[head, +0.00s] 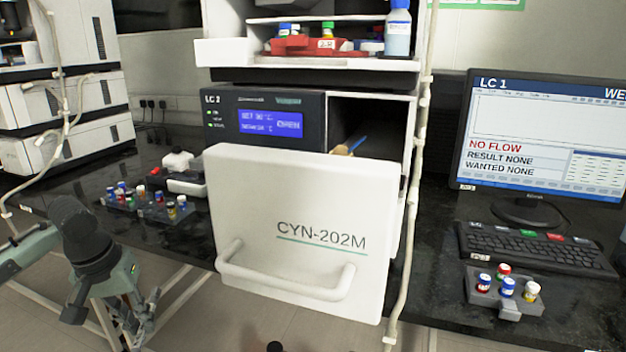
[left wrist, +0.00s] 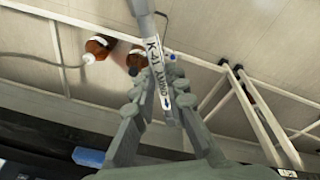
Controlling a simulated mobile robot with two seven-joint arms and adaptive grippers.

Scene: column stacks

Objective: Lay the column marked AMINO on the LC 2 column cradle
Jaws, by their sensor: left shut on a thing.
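A slim grey column (left wrist: 153,55) with a white label reading AMINO shows in the left wrist view, between the fingers of my left gripper (left wrist: 163,80), which is shut on it. In the head view my left gripper (head: 138,318) is low at the left, in front of the bench and left of the white door; the column is hard to make out there. The LC 2 module (head: 265,122) stands at centre with an open compartment (head: 385,112) on its right. The cradle is not clearly visible; the door hides the lower compartment. My right gripper is not in view.
The white CYN-202M door (head: 300,210) stands open, tilted out before LC 2. A hanging white tube (head: 412,200) runs down at its right. Vial racks sit on the bench at left (head: 150,205) and right (head: 505,300). A monitor (head: 540,130) and keyboard (head: 535,248) are at right.

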